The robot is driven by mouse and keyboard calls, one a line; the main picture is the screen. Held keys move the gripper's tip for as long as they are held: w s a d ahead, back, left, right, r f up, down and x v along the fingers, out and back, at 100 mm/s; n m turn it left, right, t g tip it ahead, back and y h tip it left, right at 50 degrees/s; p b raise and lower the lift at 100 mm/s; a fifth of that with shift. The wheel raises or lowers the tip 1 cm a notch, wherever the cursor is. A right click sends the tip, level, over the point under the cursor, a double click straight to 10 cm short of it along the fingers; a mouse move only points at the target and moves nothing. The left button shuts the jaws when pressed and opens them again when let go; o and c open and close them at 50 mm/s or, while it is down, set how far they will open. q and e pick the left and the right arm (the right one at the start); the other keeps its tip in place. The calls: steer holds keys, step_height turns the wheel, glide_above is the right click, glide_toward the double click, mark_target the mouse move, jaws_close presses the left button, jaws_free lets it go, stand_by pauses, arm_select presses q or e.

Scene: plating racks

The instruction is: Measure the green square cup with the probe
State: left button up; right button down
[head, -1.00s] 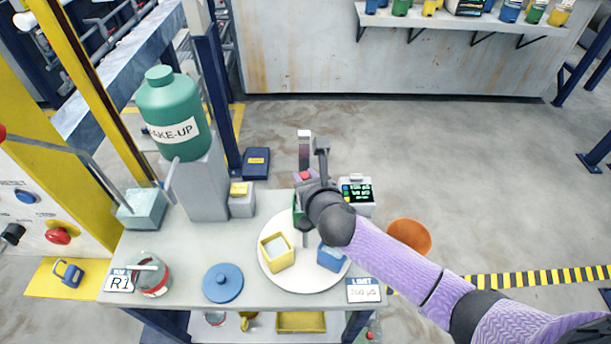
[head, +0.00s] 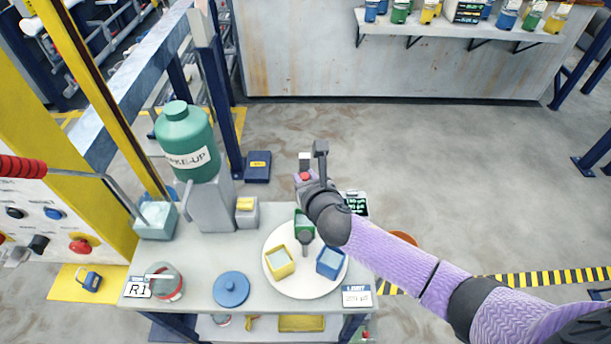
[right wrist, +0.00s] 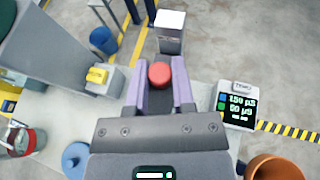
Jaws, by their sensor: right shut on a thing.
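My right gripper (head: 306,182) is over the back of the round white plate (head: 300,290), shut on the probe. The probe's red top (right wrist: 159,74) shows between the fingers in the right wrist view. A thin dark part (head: 305,243) hangs below the gripper in front of the green square cup (head: 298,222). The green cup stands at the back of the plate, partly hidden by my gripper and arm. I cannot tell whether the probe tip is inside it. The meter (head: 355,203) has a lit screen, also in the right wrist view (right wrist: 238,107). My left gripper is not in view.
A yellow square cup (head: 279,263) and a blue square cup (head: 330,263) share the plate. A blue lidded dish (head: 231,289), a red-banded jar (head: 165,284) and a green MAKE-UP bottle (head: 185,140) stand to the left. An orange bucket (right wrist: 275,168) is right of the table.

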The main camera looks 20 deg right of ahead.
steer(key=c, duration=0.7)
jaws_free()
steer(key=shift+w+r, duration=0.1)
steer(key=shift+r, duration=0.15)
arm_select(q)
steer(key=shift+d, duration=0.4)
arm_select(e)
steer(key=shift+o, duration=1.2)
arm_select(q)
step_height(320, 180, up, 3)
steer(key=p, duration=0.2)
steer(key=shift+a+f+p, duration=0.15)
steer(key=shift+p, duration=0.15)
arm_select(e)
steer(key=v, duration=1)
steer(key=shift+f, duration=0.15)
